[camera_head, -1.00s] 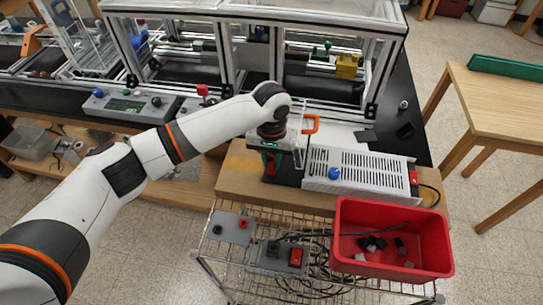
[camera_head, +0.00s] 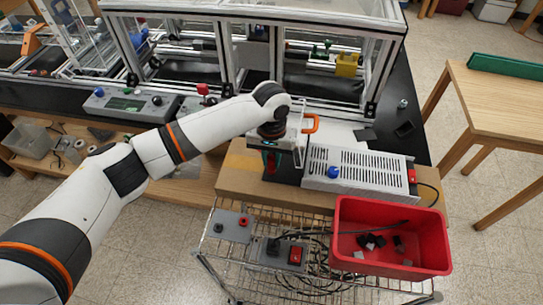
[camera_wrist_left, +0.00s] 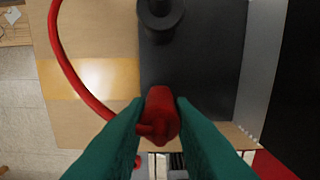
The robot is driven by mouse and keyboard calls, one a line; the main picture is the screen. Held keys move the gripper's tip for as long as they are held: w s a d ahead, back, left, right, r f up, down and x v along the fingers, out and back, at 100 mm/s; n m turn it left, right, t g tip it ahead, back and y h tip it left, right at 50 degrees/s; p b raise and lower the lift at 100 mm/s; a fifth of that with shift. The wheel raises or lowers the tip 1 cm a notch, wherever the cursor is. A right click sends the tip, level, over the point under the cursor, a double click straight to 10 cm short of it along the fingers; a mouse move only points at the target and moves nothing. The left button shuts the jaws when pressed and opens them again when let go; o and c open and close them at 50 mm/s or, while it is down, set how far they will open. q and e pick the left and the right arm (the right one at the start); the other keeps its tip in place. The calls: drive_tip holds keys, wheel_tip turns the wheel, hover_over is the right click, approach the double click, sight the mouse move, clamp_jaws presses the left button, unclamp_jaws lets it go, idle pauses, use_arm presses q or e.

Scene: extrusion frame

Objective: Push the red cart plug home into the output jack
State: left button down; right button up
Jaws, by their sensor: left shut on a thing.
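In the left wrist view, my left gripper (camera_wrist_left: 158,104) has its green fingers closed around the red plug (camera_wrist_left: 161,112). A red cable (camera_wrist_left: 66,55) curves away on the left. The plug is over the lower part of a black panel (camera_wrist_left: 190,65); a round black fitting (camera_wrist_left: 160,15) is at the panel's top. The plug hides whatever is under it, so I cannot tell how deep it sits. In the head view, the left gripper (camera_head: 270,161) is at the left end of a pale slotted box (camera_head: 355,163). My right gripper is not in view.
The box has a blue knob (camera_head: 333,172) and stands on a cardboard-coloured top (camera_head: 275,198). Below, a wire cart holds a grey plate (camera_head: 232,236) with red and black fittings, a red switch (camera_head: 295,256) and a red bin (camera_head: 392,262). A framed enclosure (camera_head: 232,60) rises behind.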

sight(271, 159)
use_arm(q)
drive_tip(key=shift+p, duration=0.3)
drive_tip(key=shift+r, duration=0.1)
idle(0.7)
drive_tip(key=shift+p, duration=0.55)
drive_tip(key=shift+f, duration=0.25)
drive_tip(key=c, duration=1.2)
unclamp_jaws()
drive_tip(key=shift+o, duration=0.2)
wheel_tip(271, 159, up, 12)
drive_tip(key=b, duration=0.2)
drive_tip(key=shift+b, duration=0.3)
